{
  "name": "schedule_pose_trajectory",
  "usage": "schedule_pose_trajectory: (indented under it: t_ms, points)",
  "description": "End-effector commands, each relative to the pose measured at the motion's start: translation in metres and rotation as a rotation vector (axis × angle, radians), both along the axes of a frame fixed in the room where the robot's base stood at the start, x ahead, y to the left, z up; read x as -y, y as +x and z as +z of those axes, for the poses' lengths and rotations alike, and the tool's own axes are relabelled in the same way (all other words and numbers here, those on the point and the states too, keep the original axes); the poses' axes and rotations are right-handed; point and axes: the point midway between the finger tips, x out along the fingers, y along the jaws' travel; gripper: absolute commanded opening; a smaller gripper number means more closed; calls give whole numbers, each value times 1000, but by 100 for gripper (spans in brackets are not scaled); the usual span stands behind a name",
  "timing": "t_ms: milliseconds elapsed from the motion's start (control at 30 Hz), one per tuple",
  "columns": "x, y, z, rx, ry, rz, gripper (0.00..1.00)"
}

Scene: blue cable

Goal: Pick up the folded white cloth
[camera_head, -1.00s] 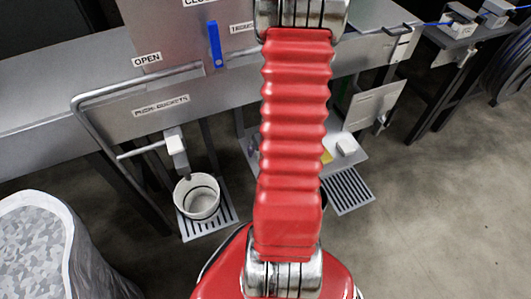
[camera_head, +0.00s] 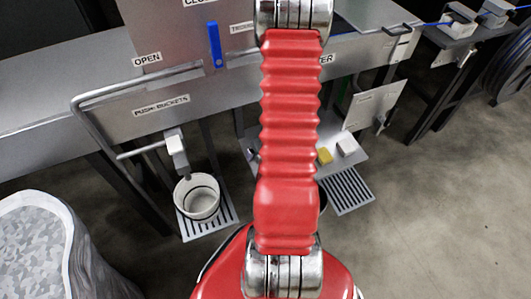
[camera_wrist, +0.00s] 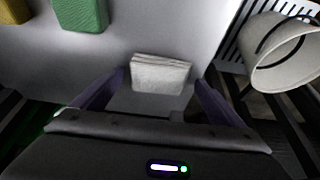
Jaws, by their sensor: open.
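The folded white cloth (camera_wrist: 160,74) lies on a pale grey shelf surface in the wrist view, with its layered edge showing. My gripper (camera_wrist: 160,82) is open. Its two purplish fingers stand apart, one to the left and one to the right of the cloth, and the cloth shows between their tips. I cannot tell how far above the shelf the fingertips are. In the head view I cannot make out the cloth for certain; my red arm covers part of the shelf, and my gripper is hidden there.
In the wrist view a green block (camera_wrist: 80,14) and a yellow block (camera_wrist: 15,10) lie to the left. A white bucket (camera_wrist: 285,55) stands at right beyond the shelf edge. In the head view a yellow block (camera_head: 325,156) and a white block (camera_head: 347,146) sit right of my arm.

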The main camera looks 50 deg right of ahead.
Motion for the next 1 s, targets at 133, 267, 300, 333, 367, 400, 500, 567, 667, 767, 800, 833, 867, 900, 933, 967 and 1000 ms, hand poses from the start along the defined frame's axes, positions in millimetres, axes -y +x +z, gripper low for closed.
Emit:
schedule_pose_trajectory:
  t_ms: [133,267,300,333,367,400,500,567,667,767,800,833,867,900,933,967,1000]
  points:
    - [0,0,0,0,0,0,92]
    - [0,0,0,0,0,0,92]
    - [0,0,0,0,0,0,92]
    - [0,0,0,0,0,0,92]
    - [0,0,0,0,0,0,92]
    - [0,0,0,0,0,0,92]
    - [0,0,0,0,0,0,85]
    - [0,0,0,0,0,0,81]
    - [0,0,0,0,0,0,74]
    - [0,0,0,0,0,0,67]
    - [0,0,0,0,0,0,64]
    - [0,0,0,0,0,0,62]
    - [0,0,0,0,0,0,60]
    - [0,0,0,0,0,0,57]
    - [0,0,0,0,0,1,55]
    - [0,0,0,0,0,1,53]
    - [0,0,0,0,0,1,50]
